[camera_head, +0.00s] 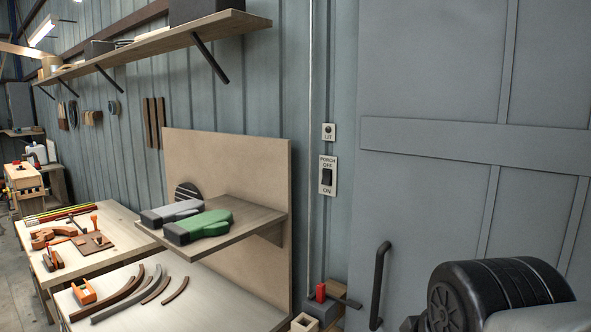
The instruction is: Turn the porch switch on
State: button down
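The porch switch (327,176) is a black rocker on a pale upright plate on the blue-grey ribbed wall, right of the centre. The plate reads PORCH and OFF above the rocker and ON below it. Which way the rocker is tipped is too small to tell. Nothing covers the switch. My gripper does not show in this view.
A smaller plate (329,132) is just above the switch. A grey panelled door (430,90) with a black handle (379,285) stands right. Benches (120,220) stand further left.

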aim_at(326, 175)
jog(key=i+j, duration=0.2)
jog(key=i, duration=0.3)
jog(key=i+j+z, duration=0.15)
jog(key=i, duration=0.35)
jog(key=j, duration=0.1)
